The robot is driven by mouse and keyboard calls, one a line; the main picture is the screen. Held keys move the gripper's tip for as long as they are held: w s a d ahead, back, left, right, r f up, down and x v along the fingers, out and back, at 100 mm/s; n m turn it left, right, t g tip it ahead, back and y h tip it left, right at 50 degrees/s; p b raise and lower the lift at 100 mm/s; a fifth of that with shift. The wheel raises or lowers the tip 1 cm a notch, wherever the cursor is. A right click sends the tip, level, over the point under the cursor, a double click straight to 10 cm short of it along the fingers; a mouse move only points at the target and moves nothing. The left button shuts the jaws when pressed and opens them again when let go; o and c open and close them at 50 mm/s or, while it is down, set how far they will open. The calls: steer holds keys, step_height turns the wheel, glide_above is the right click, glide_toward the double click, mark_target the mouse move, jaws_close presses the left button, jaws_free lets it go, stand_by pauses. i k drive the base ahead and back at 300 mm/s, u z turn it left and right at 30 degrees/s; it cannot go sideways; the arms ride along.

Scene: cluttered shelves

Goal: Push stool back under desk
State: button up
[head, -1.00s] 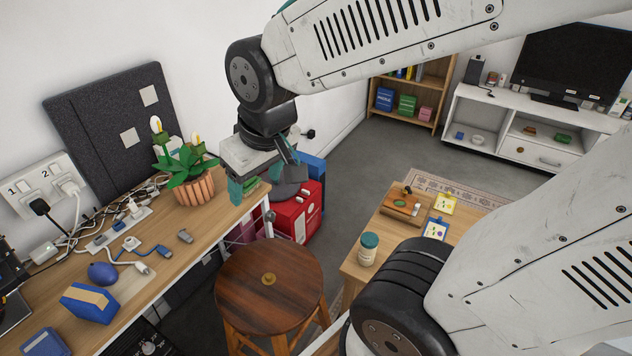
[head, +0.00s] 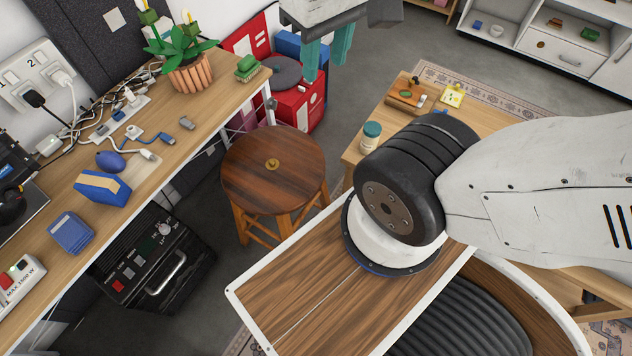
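The stool (head: 272,185) has a round dark wooden seat with a small brass-coloured knob in its middle and lighter wooden legs. It stands upright on the grey floor, beside the desk's right edge and outside the desk's front line. The desk (head: 205,115) has a light wood top and runs along the left wall. My gripper (head: 328,60) is at the top of the head view, above and beyond the stool, not touching it. Its two teal fingers are apart with nothing seen between them; its upper part is cut off by the frame.
A black box with a handle (head: 155,262) stands under the desk's near part. Red cases (head: 300,100) stand behind the stool. A low table (head: 365,150) with a jar (head: 371,134) is to the right. A potted plant (head: 190,72) and cables crowd the desk.

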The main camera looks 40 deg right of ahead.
mark_target(276, 171)
steer(key=z, duration=0.75)
steer(key=k, duration=0.85)
steer(key=u, duration=0.3)
steer(key=i, duration=0.45)
steer(key=z, duration=0.6)
steer(key=k, duration=0.8)
steer(key=u, duration=0.95)
